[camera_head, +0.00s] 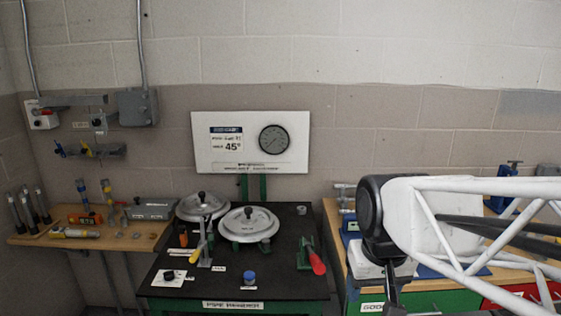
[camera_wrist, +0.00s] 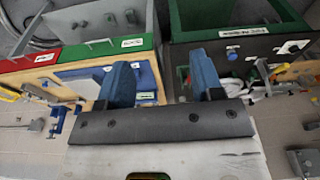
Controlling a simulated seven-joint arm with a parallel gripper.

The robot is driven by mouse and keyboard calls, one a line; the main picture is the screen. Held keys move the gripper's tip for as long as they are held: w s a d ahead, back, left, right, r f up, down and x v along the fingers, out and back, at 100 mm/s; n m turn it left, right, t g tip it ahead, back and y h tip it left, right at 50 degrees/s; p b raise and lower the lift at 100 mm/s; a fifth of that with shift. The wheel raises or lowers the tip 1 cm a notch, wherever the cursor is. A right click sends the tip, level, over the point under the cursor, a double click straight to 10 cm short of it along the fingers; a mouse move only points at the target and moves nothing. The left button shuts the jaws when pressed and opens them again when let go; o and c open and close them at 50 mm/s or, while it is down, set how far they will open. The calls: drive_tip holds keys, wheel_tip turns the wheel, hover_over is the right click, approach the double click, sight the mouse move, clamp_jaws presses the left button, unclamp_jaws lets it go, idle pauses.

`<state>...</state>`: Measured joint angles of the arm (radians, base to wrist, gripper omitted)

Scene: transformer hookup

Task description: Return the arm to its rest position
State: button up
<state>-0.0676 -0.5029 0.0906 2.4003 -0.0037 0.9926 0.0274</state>
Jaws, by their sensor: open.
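My arm reaches in from the right in the head view, with its white lattice link and dark wrist over the right-hand bench (camera_head: 333,217). My gripper (camera_wrist: 162,78) shows in the wrist view as two blue fingers, spread wide apart with nothing between them. In the head view only a dark part of the hand shows low at the right, and its fingertips cannot be made out. The gripper hangs near the gap between the right-hand bench and the black-topped pipe bender bench (camera_head: 175,262).
A wooden side bench (camera_head: 40,238) with tools stands left. A gauge board (camera_head: 250,142) is on the wall.

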drive_tip(key=s+d+f, duration=0.2)
drive_tip(key=s, duration=0.5)
drive_tip(key=shift+d+f+m+t, duration=0.3)
drive_tip(key=shift+d+f+t, duration=0.05)
drive_tip(key=shift+d+t, duration=0.05)
